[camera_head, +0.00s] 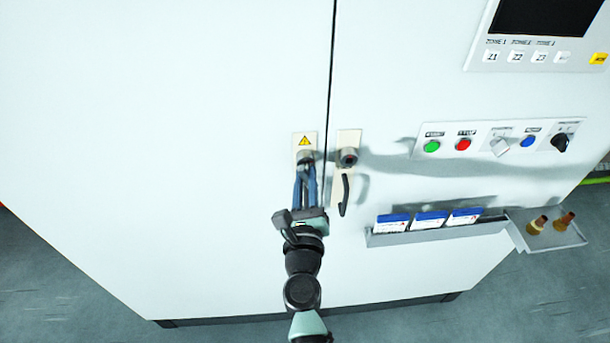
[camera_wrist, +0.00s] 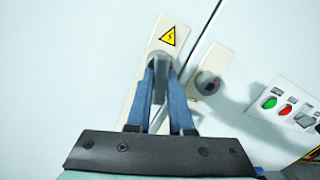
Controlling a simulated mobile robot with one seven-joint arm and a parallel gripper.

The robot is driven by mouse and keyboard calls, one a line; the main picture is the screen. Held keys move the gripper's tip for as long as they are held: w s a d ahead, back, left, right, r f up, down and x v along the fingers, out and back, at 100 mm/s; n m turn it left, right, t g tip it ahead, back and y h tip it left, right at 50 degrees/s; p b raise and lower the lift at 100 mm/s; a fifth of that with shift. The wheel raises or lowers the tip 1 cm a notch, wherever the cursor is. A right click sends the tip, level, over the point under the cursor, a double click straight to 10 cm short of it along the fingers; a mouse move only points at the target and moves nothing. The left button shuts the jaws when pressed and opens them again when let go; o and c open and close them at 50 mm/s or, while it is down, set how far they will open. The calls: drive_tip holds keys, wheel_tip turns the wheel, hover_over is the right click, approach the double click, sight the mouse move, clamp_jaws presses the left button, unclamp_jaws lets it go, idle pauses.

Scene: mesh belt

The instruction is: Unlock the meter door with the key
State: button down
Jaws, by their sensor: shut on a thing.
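My gripper (camera_head: 306,170) reaches up to the lock on the left door's plate (camera_head: 305,138), which has a yellow warning triangle. In the wrist view its blue fingers (camera_wrist: 163,75) are closed on a small grey piece (camera_wrist: 158,66) at the lock. I take this for the key; its shape is mostly hidden between the fingers, and I cannot tell how deep it sits or how it is turned. The left door (camera_head: 200,110) lies flush with the right door, with a thin dark seam between them. No label shows which is the meter door.
The right door's plate (camera_head: 348,137) has a round lock (camera_head: 348,157) and a black handle (camera_head: 344,194) close beside my gripper. A button panel (camera_head: 497,137), a rack of blue-white boxes (camera_head: 430,220) and a tray with two brass pieces (camera_head: 550,236) stick out at right. The left door's face is clear.

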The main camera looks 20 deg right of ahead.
drive_tip(key=shift+s+d+f+m, duration=0.2)
drive_tip(key=shift+d+f+m, duration=0.1)
drive_tip(key=shift+d, duration=0.1)
drive_tip(key=m+p, duration=0.1)
drive_tip(key=m, duration=0.2)
drive_tip(key=shift+m+g, duration=0.3)
drive_tip(key=shift+g, duration=0.1)
drive_tip(key=c, duration=0.7)
unclamp_jaws()
drive_tip(key=shift+w, duration=0.25)
drive_tip(key=shift+r, duration=0.1)
drive_tip(key=shift+s+a, duration=0.1)
drive_tip(key=shift+a, duration=0.1)
drive_tip(key=shift+b+v, duration=0.55)
drive_tip(key=shift+v, duration=5.8)
